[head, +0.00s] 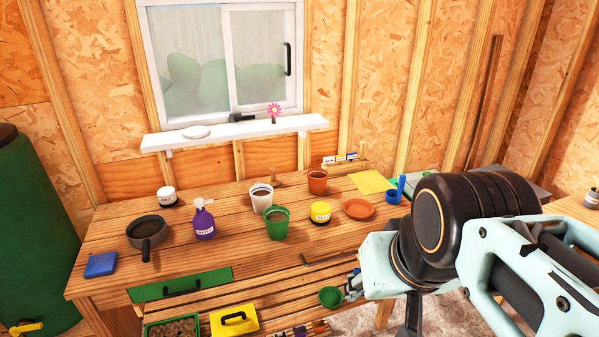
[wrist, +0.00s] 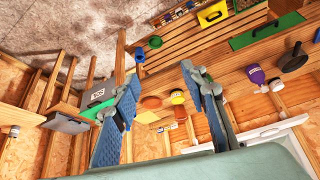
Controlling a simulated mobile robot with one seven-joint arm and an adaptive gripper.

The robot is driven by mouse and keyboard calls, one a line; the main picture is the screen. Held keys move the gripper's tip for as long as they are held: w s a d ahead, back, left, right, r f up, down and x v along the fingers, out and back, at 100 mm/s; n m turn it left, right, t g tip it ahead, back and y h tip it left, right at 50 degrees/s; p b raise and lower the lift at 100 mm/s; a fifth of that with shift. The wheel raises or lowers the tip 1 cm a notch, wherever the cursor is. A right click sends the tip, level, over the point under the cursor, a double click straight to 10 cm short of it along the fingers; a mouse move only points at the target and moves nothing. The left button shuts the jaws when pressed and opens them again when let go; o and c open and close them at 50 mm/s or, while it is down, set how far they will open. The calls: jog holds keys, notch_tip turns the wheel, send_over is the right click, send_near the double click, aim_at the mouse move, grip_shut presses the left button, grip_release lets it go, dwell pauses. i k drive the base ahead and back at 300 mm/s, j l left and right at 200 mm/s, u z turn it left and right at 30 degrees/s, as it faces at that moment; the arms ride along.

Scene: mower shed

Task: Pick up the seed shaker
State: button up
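No label that reads as seed shaker can be made out. The likeliest match is a small yellow jar (head: 320,212) with a pale label, upright on the wooden bench between the green pot and the terracotta saucer. The yellow jar also shows in the wrist view (wrist: 178,97), beyond the fingertips. A white jar (head: 167,196) with a dark band stands at the back left of the bench. My gripper (wrist: 160,78) is open, with nothing between its fingers. In the head view my gripper (head: 353,284) is mostly hidden behind my arm, near the bench's front right, apart from the jar.
Near the yellow jar stand a green pot (head: 276,223), a white pot (head: 262,197), a terracotta pot (head: 317,181) and a terracotta saucer (head: 358,208). A purple bottle (head: 204,221) and a dark pan (head: 146,230) are further left. The bench front before the jar is fairly clear.

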aim_at(320, 211)
jog(key=i+j+z, duration=0.25)
jog(key=i+j, duration=0.85)
jog(key=i, duration=0.15)
